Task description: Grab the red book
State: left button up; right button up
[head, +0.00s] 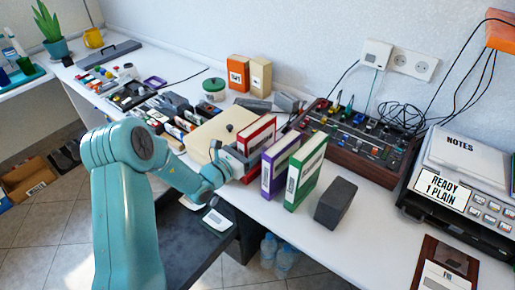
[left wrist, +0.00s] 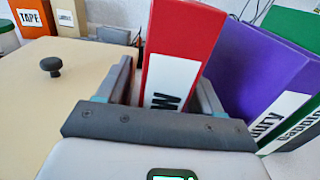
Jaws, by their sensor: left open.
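The red book (head: 257,135) stands upright on the white table, left of a purple book (head: 281,165) and a green book (head: 305,172). My left gripper (head: 240,157) is at the red book's near side. In the left wrist view the red book (left wrist: 180,62) with its white label rises between the two fingers of my left gripper (left wrist: 160,90). The gripper is open, with one finger on each side of the book. The lower part of the book is hidden by the gripper body. My right gripper is not in view.
The purple book (left wrist: 255,78) is close to the right finger. A cream box with a dark knob (left wrist: 51,65) is on the left. A dark block (head: 335,203) stands right of the green book. A mixer panel (head: 355,140) lies behind the books.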

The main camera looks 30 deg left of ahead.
pick_arm(q)
jog(key=shift+w, duration=0.3)
grip_shut()
jog(key=shift+r, duration=0.1)
jog(key=shift+r, duration=0.1)
